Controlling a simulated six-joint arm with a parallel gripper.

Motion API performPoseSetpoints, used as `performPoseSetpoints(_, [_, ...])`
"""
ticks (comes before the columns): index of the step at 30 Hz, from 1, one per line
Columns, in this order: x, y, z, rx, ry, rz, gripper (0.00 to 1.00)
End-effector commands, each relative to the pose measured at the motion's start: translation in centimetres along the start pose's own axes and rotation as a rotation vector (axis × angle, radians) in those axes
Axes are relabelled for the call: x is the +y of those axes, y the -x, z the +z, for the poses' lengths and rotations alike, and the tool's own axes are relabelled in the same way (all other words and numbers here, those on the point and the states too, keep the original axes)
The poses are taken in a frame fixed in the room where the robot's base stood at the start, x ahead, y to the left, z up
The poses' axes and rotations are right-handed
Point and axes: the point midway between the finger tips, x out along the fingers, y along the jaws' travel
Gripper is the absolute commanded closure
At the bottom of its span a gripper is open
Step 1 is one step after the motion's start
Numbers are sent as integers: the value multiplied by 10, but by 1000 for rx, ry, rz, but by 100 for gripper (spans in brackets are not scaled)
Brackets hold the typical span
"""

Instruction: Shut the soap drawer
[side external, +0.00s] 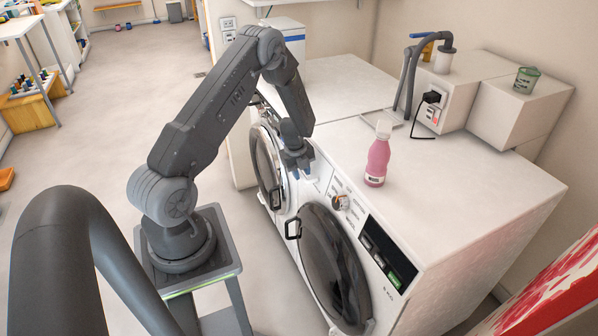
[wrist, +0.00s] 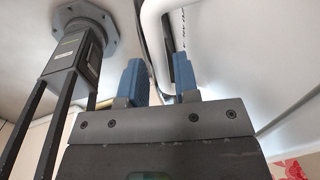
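The washing machine with the soap drawer stands at the centre right in the side external view. The soap drawer (side external: 310,181) is at the left end of its front panel, partly hidden by my gripper; I cannot tell how far it stands out. My gripper (side external: 298,168) points down at that panel end, close to the drawer. In the wrist view my gripper's two blue fingertips (wrist: 161,78) are apart. A white curved edge (wrist: 155,35) passes between and beyond them, with a dark slot beside it. I cannot tell whether the fingers touch it.
A pink bottle (side external: 377,156) stands on the machine top, right of my gripper. A second machine (side external: 268,165) stands to the left.

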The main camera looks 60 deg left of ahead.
Motion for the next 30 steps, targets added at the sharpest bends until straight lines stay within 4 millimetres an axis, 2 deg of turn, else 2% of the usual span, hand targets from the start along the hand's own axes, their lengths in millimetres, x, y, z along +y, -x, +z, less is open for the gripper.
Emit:
performPoseSetpoints(1, [0,0,0,-1,0,-1,66])
performPoseSetpoints(3, [0,0,0,-1,0,-1,60])
performPoseSetpoints(14, [6,2,1,-3,2,0,59])
performPoseSetpoints(20, [35,7,2,-6,5,8,59])
performPoseSetpoints(30, [100,18,3,-7,6,8,59])
